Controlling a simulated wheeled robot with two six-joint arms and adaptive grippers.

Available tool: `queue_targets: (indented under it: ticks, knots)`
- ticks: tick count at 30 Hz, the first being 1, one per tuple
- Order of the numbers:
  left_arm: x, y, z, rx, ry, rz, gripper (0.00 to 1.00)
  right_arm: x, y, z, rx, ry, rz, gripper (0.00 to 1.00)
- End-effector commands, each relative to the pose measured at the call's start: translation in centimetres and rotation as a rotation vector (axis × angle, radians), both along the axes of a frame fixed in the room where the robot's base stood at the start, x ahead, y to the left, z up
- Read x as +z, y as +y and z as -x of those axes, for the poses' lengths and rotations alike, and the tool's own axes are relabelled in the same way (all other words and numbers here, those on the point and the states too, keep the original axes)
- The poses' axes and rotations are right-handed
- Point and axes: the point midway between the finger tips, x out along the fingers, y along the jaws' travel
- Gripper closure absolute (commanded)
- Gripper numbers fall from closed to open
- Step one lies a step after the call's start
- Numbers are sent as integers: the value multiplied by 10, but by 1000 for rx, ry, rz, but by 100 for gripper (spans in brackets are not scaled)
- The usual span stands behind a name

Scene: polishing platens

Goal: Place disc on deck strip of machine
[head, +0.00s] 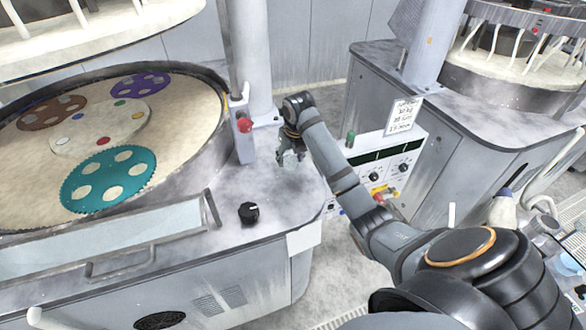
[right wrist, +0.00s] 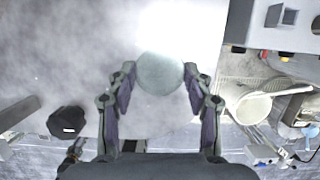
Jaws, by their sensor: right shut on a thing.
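In the right wrist view, a pale grey-green round disc (right wrist: 160,72) sits between the fingertips of my right gripper (right wrist: 160,78), which is shut on it. In the head view my right gripper (head: 290,157) points down over the grey, mottled deck strip (head: 285,195) of the left machine, to the right of its round basin. The disc is too small there to make out clearly. The deck fills the upper left of the right wrist view (right wrist: 60,60). I cannot tell whether the disc touches the deck.
A black knob (head: 248,212) stands on the deck near the front. A post with a red button (head: 244,125) stands behind. The basin holds a teal gear-like carrier (head: 108,180). A control panel (head: 385,165) is to the right.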

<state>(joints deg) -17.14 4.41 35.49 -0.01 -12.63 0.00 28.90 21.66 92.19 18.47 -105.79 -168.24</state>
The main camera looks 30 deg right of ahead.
Motion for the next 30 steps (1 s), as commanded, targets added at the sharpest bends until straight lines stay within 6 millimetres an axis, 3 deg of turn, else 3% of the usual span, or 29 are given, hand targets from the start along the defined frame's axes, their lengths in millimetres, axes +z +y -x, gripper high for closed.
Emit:
queue_targets:
  ticks: [6, 13, 18, 29, 30]
  knots:
    - [12, 0, -1, 0, -2, 0, 60, -25, -18, -16, -2, -1, 0, 83]
    - [15, 1, -1, 0, -2, -1, 60, -36, -24, -21, -1, 0, 1, 83]
    - [20, 3, -1, -2, -2, -4, 60, -62, -23, -21, -1, 0, -1, 83]
    - [16, 3, 0, -2, -1, -4, 60, -70, -23, -21, 0, -2, 0, 83]
    - [16, 3, 0, -2, -1, -4, 60, -70, -23, -21, 0, -2, 0, 46]
